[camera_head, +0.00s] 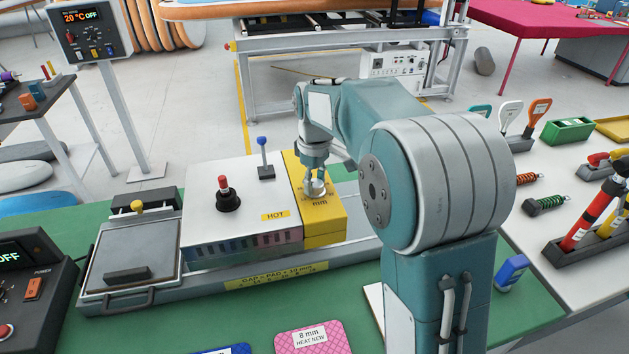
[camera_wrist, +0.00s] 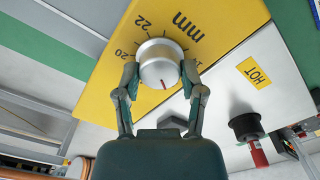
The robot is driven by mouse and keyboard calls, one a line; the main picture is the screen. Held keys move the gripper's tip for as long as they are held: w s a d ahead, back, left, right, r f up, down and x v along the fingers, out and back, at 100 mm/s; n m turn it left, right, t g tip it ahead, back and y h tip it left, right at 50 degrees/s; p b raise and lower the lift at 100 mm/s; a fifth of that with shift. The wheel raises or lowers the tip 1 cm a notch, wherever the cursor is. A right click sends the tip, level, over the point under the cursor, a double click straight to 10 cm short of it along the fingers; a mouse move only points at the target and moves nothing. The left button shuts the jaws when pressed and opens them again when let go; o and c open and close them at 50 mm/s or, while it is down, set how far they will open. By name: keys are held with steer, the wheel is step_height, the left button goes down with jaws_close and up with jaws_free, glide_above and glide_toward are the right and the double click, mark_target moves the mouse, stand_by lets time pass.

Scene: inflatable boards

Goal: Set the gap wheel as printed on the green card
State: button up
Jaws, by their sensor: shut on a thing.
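The gap wheel (camera_wrist: 160,66) is a silver knob with a red mark, on a yellow block (camera_head: 324,226) printed "mm". In the wrist view the numbers 20 and 22 show left of the wheel; another number at right is partly hidden by a finger. The red mark points down toward my gripper's palm. My gripper (camera_wrist: 160,82) is shut on the wheel, one finger on each side; it also shows in the head view (camera_head: 315,185). A strip (camera_head: 276,276) on the machine's front rail reads "GAP = PAD + 10 mm". I cannot make out a green card.
A pink pad (camera_head: 313,338) labelled "8 mm HEAT NEW" lies in front. The white machine has a red-topped knob (camera_head: 225,193), a blue-topped lever (camera_head: 264,158) and a "HOT" label (camera_head: 275,215). Left is a flat plate (camera_head: 130,248). A tool rack (camera_head: 570,250) stands right.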

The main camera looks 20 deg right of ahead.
mark_target(315, 182)
steer(key=n, duration=0.6)
steer(key=shift+s+f, duration=0.15)
steer(key=shift+f, duration=0.05)
steer(key=n, duration=0.6)
steer(key=shift+n, duration=0.3)
steer(key=shift+r, duration=0.1)
steer(key=o, duration=1.1)
steer(key=shift+d, duration=0.1)
steer(key=shift+o, duration=0.2)
steer(key=shift+r, duration=0.1)
step_height(315, 182, up, 12)
steer(key=shift+w, duration=0.2)
